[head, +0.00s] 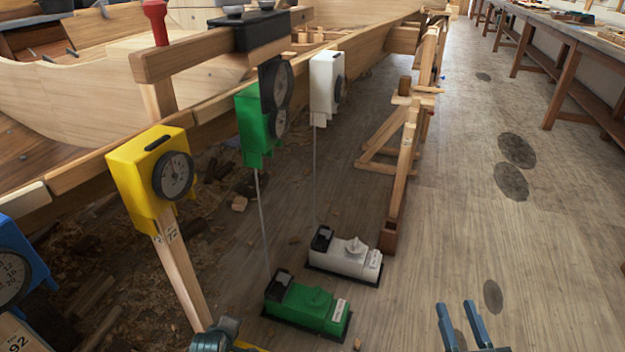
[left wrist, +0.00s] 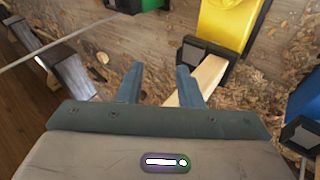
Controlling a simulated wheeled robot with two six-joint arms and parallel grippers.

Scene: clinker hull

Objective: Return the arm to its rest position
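My right gripper (head: 460,316) is at the lower right of the head view, over bare floor. Its two blue-grey fingers are spread, with nothing between them. Part of my left arm (head: 215,338) shows at the bottom edge of the head view, near the foot of the yellow gauge's post; its fingertips are not clear there.
A yellow gauge (head: 130,175) stands on a post. Green (head: 250,140) and white (head: 322,78) gauges hang above green (head: 310,306) and white (head: 345,262) floor units, joined by thin lines. The wooden hull (head: 90,105) fills the left. Floor on the right is clear, up to a long bench (head: 560,35).

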